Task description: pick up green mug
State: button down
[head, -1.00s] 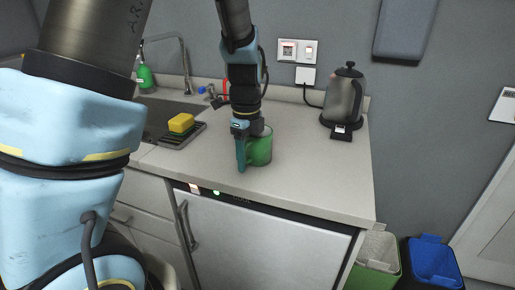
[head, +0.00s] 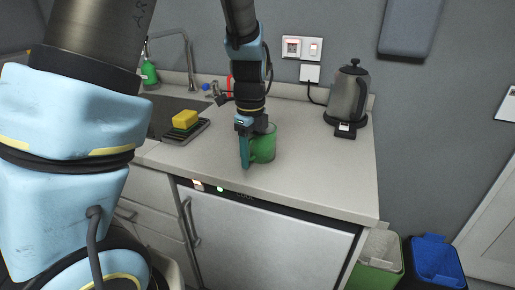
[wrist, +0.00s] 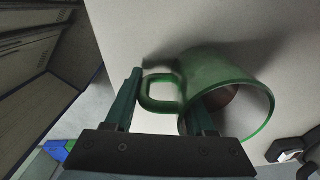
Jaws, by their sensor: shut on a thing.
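The green mug (head: 264,147) is at the counter's front part in the head view, upright; I cannot tell whether its base touches the counter. My gripper (head: 251,152) comes down on its left, handle side and is shut on it. In the wrist view the mug (wrist: 232,72) shows its round opening and its handle. My gripper (wrist: 162,108) has one finger outside the handle, at the left, and the other at the mug's opening, with the handle and wall between them. The fingers hide part of the mug in both views.
A kettle (head: 346,92) stands at the back right of the counter (head: 320,170). A yellow sponge (head: 185,119) lies on a dark tray by the sink at left. Green and blue bins (head: 435,262) stand on the floor at right. Counter between mug and kettle is clear.

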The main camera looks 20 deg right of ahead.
notch_tip(320, 180, up, 10)
jog(key=shift+r+b, duration=0.1)
jog(key=shift+b, duration=0.75)
